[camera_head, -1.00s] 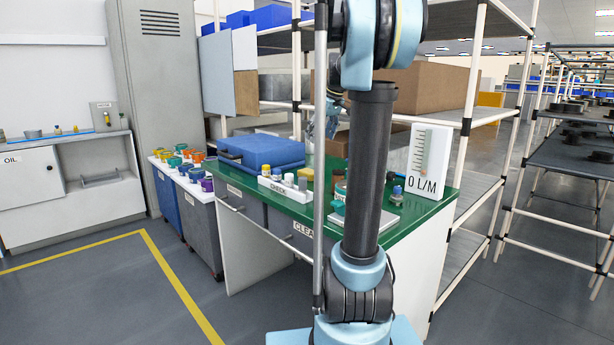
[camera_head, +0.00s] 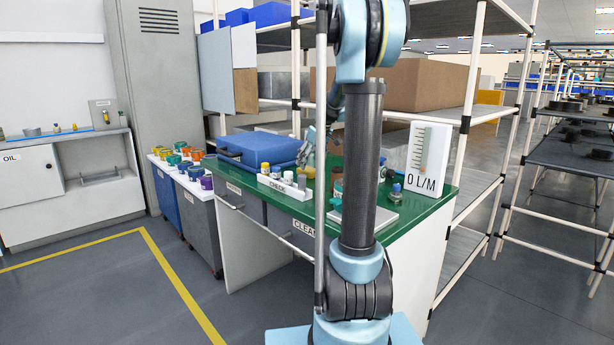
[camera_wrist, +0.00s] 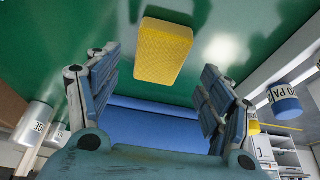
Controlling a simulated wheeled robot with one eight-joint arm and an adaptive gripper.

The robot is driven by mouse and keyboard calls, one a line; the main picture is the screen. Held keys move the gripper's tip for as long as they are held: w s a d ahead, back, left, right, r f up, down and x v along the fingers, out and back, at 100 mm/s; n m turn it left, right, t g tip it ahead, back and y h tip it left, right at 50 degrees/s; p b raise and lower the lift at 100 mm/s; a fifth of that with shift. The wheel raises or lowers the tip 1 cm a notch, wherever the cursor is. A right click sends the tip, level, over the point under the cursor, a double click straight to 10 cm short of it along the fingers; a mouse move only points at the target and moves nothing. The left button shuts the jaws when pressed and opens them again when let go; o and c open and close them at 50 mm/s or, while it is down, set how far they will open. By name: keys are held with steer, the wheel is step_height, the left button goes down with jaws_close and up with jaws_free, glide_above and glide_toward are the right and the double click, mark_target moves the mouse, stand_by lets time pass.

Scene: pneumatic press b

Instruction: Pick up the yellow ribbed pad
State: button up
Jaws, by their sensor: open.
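The yellow ribbed pad (camera_wrist: 162,52) lies on the green tabletop (camera_wrist: 60,25) in the wrist view, at upper middle. My gripper (camera_wrist: 158,72) is open, its two blue-grey fingers on either side of the pad's place in the picture. The jaws are empty, and the pad shows beyond them, apart from both fingers. In the head view my gripper (camera_head: 309,158) is low over the green bench behind the white rack, partly hidden by my arm. The pad is hard to make out there.
A blue case (camera_head: 262,147) lies on the bench left of my gripper. A white rack marked CHECK (camera_head: 282,187) with several small cylinders stands in front. A 0 L/M gauge panel (camera_head: 427,160) stands right. A blue-and-white cylinder (camera_wrist: 286,108) shows at right in the wrist view.

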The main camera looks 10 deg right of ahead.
mark_target(309, 169)
steer(key=shift+x, duration=1.75)
steer(key=shift+s+d, duration=0.1)
steer(key=shift+d, duration=0.05)
steer(key=c, duration=1.2)
steer(key=shift+c, duration=0.2)
step_height(309, 169, up, 10)
